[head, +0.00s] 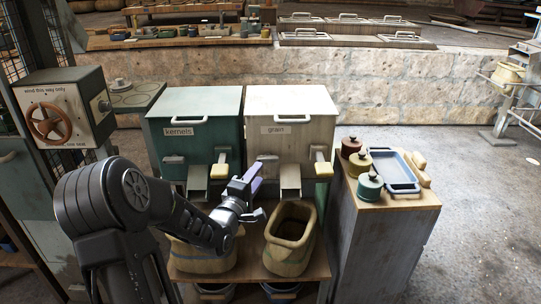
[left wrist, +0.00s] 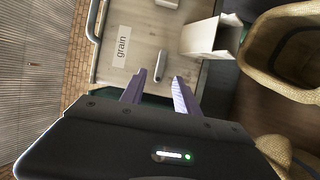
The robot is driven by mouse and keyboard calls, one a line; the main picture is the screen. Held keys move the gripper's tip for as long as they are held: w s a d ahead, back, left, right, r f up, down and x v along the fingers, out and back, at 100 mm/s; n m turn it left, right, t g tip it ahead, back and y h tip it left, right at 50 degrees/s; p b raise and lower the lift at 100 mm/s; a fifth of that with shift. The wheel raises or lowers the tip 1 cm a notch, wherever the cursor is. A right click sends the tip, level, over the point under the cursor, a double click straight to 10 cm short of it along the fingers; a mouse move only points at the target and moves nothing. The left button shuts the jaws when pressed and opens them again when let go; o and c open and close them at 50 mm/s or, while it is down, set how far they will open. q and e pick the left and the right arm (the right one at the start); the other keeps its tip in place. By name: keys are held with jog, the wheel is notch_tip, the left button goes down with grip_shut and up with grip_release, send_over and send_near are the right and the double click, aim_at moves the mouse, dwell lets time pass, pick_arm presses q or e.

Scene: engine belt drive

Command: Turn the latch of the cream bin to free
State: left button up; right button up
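The cream bin (head: 290,108), labelled "grain", stands right of a green bin labelled "kernels". Its small grey latch (head: 268,158) is on the front, left of the chute. In the left wrist view the latch (left wrist: 160,62) shows as a short grey bar on the pale front of the cream bin (left wrist: 150,30). My left gripper (head: 255,187) is in front of the bins, below the latch. In the left wrist view its fingers (left wrist: 158,88) are apart with nothing between them, and the latch lies just beyond the tips. My right gripper is not in view.
The green bin (head: 195,105) has its own latch and chute. Woven baskets (head: 290,235) stand below the chutes. A side cabinet at right holds several lidded pots (head: 370,185) and a blue tray (head: 397,172). A box with a handwheel (head: 50,122) is at left.

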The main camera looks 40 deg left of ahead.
aim_at(266, 161)
pick_arm(q)
jog(key=shift+s, duration=0.15)
jog(key=b+x, duration=0.1)
jog(key=x, duration=0.6)
jog(key=shift+w+a, duration=0.2)
jog(key=shift+w, duration=0.1)
grip_shut()
jog(key=shift+f, duration=0.1)
dwell(0.4)
